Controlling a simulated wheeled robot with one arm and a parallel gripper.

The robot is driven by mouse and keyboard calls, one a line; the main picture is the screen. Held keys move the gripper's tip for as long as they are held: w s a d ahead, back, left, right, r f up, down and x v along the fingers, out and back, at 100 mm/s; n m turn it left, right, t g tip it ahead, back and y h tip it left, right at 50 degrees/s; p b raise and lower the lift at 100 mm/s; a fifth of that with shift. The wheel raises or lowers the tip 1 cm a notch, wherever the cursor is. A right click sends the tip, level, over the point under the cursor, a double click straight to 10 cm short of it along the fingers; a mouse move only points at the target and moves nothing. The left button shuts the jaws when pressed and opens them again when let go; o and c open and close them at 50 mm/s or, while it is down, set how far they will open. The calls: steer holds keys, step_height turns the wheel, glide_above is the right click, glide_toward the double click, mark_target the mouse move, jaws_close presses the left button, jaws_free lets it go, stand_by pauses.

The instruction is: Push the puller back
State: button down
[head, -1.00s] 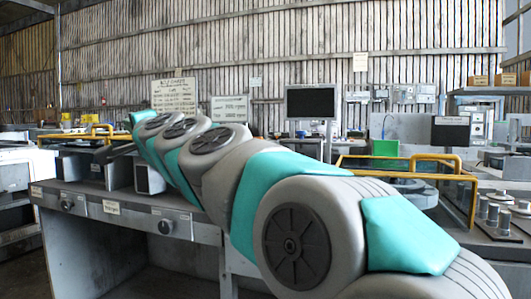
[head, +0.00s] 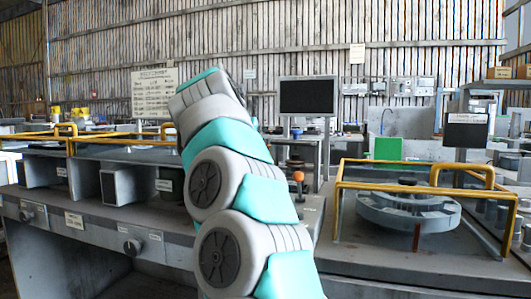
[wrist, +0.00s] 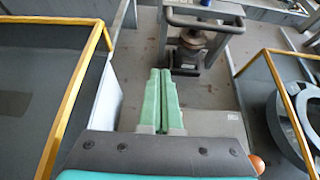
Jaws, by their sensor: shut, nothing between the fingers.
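What looks like the puller (wrist: 203,22) is a dark grey metal frame with a bar across its top and a round brownish spindle inside. It stands on the bench at the top of the wrist view, just beyond my fingertips. My gripper (wrist: 163,73) has two green fingers pressed together, empty, pointing toward the frame's base and slightly left of its middle. A small gap seems to separate the fingertips from the frame, but contact is hard to judge. In the head view my arm hides the gripper and the puller.
A yellow-railed guard (head: 388,162) stands around a round grey housing (head: 408,208) on the right. Another yellow-railed guard (wrist: 72,100) lies close on the left. An orange-topped knob (head: 298,176) stands between them. A monitor (head: 308,97) is behind.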

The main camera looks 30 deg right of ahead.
steer(key=d+r+p+x, duration=0.1)
steer(key=p+x, duration=0.2)
steer(key=x, duration=1)
steer(key=shift+w+r, duration=0.35)
steer(key=shift+r, duration=0.05)
